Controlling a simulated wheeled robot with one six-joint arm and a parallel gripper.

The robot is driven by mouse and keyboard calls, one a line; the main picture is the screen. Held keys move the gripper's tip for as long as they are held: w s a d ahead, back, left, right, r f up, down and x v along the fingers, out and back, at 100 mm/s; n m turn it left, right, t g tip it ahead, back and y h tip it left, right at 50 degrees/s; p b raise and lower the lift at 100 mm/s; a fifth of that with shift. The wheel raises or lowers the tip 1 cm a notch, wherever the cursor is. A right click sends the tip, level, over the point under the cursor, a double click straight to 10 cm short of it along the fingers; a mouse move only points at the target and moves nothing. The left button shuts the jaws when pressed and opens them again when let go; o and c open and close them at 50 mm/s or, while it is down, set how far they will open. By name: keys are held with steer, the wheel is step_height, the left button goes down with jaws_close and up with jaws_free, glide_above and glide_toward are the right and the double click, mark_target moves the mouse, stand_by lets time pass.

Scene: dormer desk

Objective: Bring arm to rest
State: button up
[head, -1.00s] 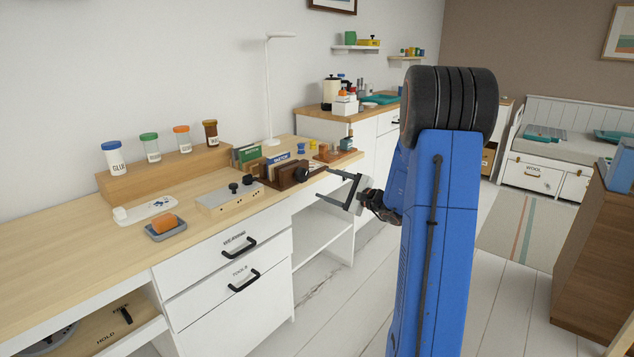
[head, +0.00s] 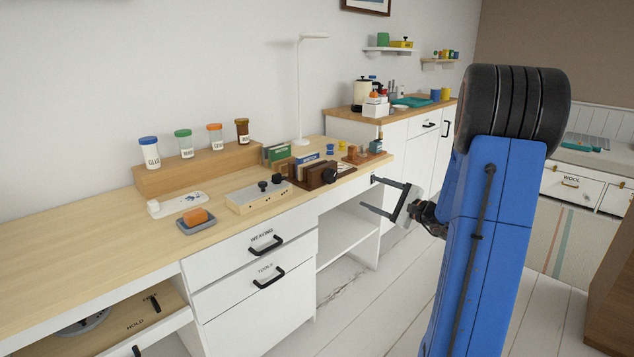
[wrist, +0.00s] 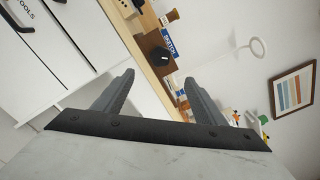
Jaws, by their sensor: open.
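My gripper (head: 374,195) is open with nothing between its fingers. In the head view it hangs in the air in front of the desk (head: 90,235), near its right end and apart from it. My blue arm stands upright at the right of that view. In the wrist view the two fingers of my gripper (wrist: 152,88) are spread wide. Beyond them the desk edge, a black knob and a blue card show tilted.
Drawers (head: 255,260) below are shut. Open floor (head: 350,310) lies before the desk.

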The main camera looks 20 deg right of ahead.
steer(key=s+a+n+g+y, duration=0.1)
steer(key=s+a+n+g, duration=0.35)
steer(key=a, duration=0.55)
steer(key=s+a+n+g+y, duration=0.1)
steer(key=s+a+n+g, duration=0.2)
steer(key=s+a, duration=0.5)
steer(key=s+a+n+g+y, duration=0.1)
steer(key=s+a+n+g, duration=0.25)
steer(key=a, duration=0.85)
steer(key=s+a+f+n+g+h, duration=0.25)
steer(key=s+n+h, duration=0.4)
steer(key=s, duration=0.85)
steer(key=s+d+n+t+h, duration=0.1)
steer(key=s+d+n+h, duration=0.1)
steer(key=s+d+n, duration=0.2)
steer(key=shift+s+d+r+h, duration=0.15)
steer(key=shift+s+h, duration=0.2)
steer(key=shift+s, duration=0.2)
